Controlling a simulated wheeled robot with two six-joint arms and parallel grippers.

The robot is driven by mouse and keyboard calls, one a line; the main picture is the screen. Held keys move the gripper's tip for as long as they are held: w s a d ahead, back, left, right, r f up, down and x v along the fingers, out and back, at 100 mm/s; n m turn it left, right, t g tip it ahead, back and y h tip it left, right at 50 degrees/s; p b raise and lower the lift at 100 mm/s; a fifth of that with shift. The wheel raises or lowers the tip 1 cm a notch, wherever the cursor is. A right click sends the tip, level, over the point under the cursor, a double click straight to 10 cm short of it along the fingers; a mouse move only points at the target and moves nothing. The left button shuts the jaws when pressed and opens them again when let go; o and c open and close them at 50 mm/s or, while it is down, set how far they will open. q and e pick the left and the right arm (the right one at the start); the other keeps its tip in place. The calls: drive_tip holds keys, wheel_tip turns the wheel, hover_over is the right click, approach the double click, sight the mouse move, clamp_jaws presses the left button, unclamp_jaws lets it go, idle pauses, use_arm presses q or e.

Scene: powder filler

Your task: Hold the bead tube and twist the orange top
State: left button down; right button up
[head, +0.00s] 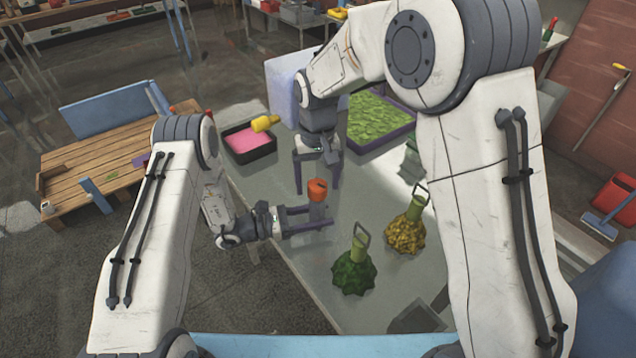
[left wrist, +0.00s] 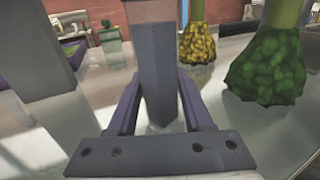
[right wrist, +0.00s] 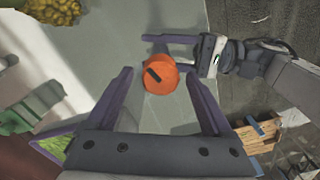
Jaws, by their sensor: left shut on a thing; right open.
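The bead tube (head: 317,212) stands upright above the grey table, with its orange top (head: 317,188) uncovered. My left gripper (head: 325,217) is shut around the tube's body from the left. In the left wrist view the grey tube (left wrist: 157,75) stands between the two purple fingers. My right gripper (head: 318,188) points down from above with its fingers apart. In the right wrist view the orange top (right wrist: 160,75) lies between the spread fingers, a little beyond their middle, with a dark slot on its face. The right fingers do not appear to touch it.
A dark green lumpy object (head: 354,276) and a yellow one (head: 405,237), both with handles, stand right of the tube. A pink-filled tray (head: 265,151) and a green-filled tray (head: 413,133) lie behind. The table's front-left area is clear.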

drive_tip(key=shift+f, duration=0.45)
clamp_jaws()
